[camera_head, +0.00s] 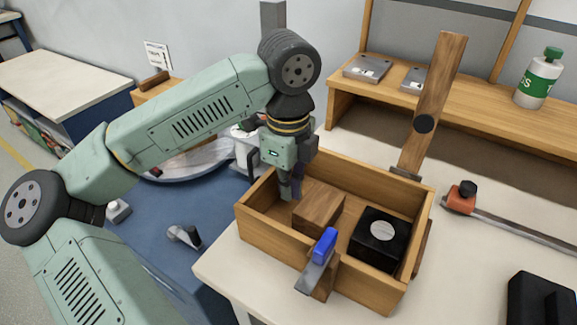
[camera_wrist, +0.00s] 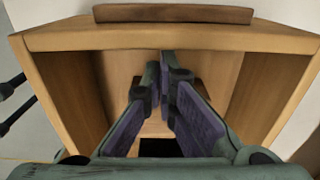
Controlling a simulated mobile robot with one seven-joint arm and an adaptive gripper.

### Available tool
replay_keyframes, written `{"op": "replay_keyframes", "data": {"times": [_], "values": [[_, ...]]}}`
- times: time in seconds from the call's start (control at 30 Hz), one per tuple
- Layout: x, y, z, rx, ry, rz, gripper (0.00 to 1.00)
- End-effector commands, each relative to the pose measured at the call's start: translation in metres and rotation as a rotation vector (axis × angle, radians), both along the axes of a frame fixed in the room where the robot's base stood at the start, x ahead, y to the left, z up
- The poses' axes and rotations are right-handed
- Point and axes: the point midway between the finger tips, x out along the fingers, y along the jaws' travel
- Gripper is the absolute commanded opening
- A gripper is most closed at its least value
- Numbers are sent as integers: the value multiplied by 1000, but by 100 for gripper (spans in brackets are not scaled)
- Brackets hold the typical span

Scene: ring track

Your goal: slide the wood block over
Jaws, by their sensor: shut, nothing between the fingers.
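The wood block (camera_head: 320,207), a brown cube, sits inside an open wooden box (camera_head: 268,237) on the pale table. A black block with a pale round disc on top (camera_head: 378,237) sits to its right in the same box. My gripper (camera_head: 290,194) points down into the box at the wood block's left, back side. Its fingers are shut and empty; whether they touch the block cannot be told. In the wrist view the shut fingers (camera_wrist: 165,82) reach down between the box walls (camera_wrist: 180,38) and hide most of what lies beneath them.
A blue-topped lever (camera_head: 325,245) is fixed at the box's front wall. A tall wooden post (camera_head: 434,100) rises behind its back right corner. An orange clamp with a metal bar (camera_head: 462,197) lies to the right. A shelf (camera_head: 475,115) with a green-labelled bottle (camera_head: 538,80) stands behind.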

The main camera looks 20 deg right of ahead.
Motion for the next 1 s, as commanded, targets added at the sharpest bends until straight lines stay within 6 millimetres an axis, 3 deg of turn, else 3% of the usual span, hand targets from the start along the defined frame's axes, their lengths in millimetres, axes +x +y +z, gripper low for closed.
{"op": "replay_keyframes", "data": {"times": [0.23, 0.67, 1.0], "values": [[-1, 0, -27, -2, 2, -3, 0], [-1, -1, -32, -1, -1, -3, 0], [-31, -25, -34, 0, -4, -3, 0]]}}
